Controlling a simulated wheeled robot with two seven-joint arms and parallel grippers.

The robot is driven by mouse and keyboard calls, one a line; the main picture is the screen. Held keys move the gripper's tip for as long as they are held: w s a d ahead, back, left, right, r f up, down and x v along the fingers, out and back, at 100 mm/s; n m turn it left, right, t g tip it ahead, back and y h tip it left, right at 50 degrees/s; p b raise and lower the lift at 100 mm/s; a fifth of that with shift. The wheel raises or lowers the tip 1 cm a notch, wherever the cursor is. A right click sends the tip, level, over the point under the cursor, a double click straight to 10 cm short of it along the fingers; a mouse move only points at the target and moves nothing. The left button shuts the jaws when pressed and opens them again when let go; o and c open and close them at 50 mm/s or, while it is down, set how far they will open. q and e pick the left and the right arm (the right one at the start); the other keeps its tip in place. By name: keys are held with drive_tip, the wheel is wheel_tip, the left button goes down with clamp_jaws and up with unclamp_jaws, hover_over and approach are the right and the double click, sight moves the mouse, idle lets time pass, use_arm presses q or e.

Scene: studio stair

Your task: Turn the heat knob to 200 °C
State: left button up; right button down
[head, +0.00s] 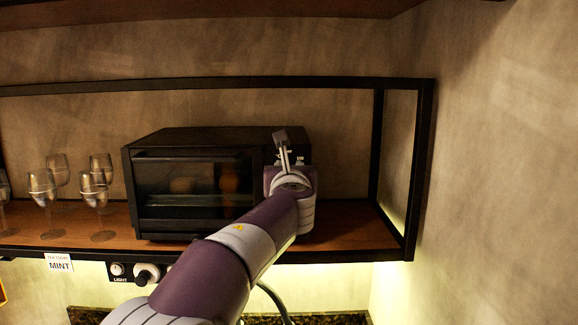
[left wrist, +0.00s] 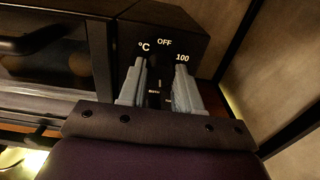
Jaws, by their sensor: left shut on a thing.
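A black toaster oven (head: 185,140) stands on the wooden shelf, with round things behind its glass door. Its control panel (left wrist: 172,22) shows the printed marks °C, OFF and 100 in the left wrist view; no 200 mark can be read. My left gripper (head: 284,155) is at the panel on the oven's right side. In the left wrist view its two grey fingers (left wrist: 160,68) stand either side of the dark heat knob (left wrist: 160,76), shut on it. The knob is dark and partly hidden, so its setting is unclear. My right gripper is not in view.
Several stemmed glasses (head: 95,190) stand on the shelf (head: 340,225) left of the oven. A black frame post (head: 421,170) and a wall bound the right side. Under the shelf edge are a MINT label (head: 60,263) and a LIGHT switch (head: 118,270).

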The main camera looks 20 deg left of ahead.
use_arm(q)
drive_tip(key=shift+m, duration=1)
drive_tip(key=shift+f+p, duration=0.1)
drive_tip(key=shift+p, duration=0.2)
drive_tip(key=o, duration=1)
drive_tip(key=shift+o, duration=0.2)
drive_tip(key=b+v, duration=0.5)
drive_tip(key=v, duration=0.7)
drive_tip(key=shift+s, duration=0.3)
